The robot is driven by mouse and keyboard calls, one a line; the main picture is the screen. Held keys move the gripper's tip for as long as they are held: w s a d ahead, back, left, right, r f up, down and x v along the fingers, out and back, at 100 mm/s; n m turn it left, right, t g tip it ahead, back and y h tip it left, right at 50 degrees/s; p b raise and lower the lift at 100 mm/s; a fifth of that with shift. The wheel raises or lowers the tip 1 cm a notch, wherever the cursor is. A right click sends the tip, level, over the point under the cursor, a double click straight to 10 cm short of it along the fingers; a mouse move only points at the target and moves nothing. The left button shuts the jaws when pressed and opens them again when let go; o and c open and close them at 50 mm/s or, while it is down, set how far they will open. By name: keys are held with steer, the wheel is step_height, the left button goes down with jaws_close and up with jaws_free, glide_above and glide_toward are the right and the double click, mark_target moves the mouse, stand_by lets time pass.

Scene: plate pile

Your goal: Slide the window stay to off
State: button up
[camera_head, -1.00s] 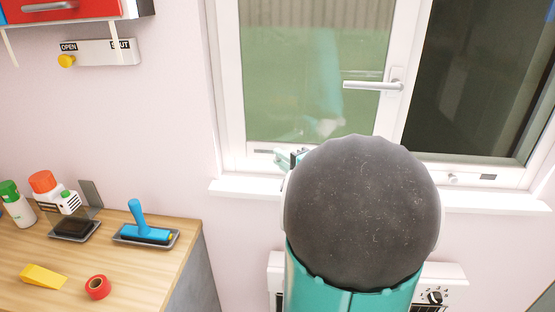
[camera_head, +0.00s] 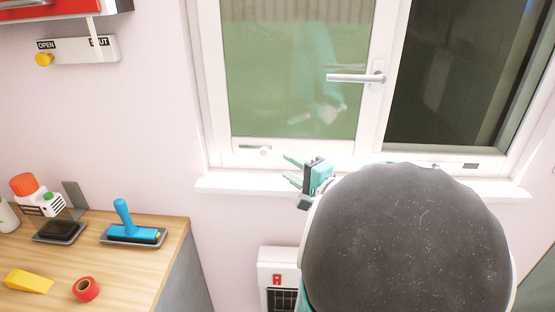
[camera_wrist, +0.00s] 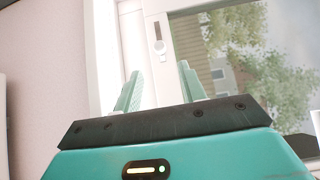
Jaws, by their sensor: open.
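A small slider plate with a round pale knob (camera_head: 265,151) sits on the lower frame of the left window pane; it looks like the window stay, though no label on it is readable. In the wrist view the knob (camera_wrist: 160,46) lies ahead, between the lines of the two fingers, on the white frame. My gripper (camera_head: 290,169) is open and empty, right of and slightly below the knob, apart from it, with fingers pointing left. In the wrist view its two green fingers (camera_wrist: 160,70) stand apart with nothing between them.
A second slider (camera_head: 455,166) is on the right pane's lower frame. The window handle (camera_head: 355,78) is above. The white sill (camera_head: 240,184) runs just below. A panel marked OPEN and SHUT (camera_head: 75,49) is on the left wall.

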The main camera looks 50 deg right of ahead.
steer(key=s, duration=0.5)
steer(key=shift+a, duration=0.35)
steer(key=w+a+f+n+g+y, duration=0.1)
steer(key=w+a+n+g+y, duration=0.2)
steer(key=a, duration=0.5)
steer(key=w+a+f+n+g+y, duration=0.1)
steer(key=w+a+n+g+y, duration=0.25)
steer(key=a, duration=0.55)
steer(key=s+a+n+g+h, duration=0.2)
steer(key=a+n, duration=0.4)
steer(key=a, duration=0.2)
steer(key=s+a+f+n+g+h, duration=0.1)
steer(key=s+a+n+g+h, duration=0.1)
steer(key=a+n, duration=0.5)
steer(key=shift+s+a+f+g, duration=0.2)
steer(key=shift+s+a+g, duration=0.4)
steer(key=shift+g, duration=0.25)
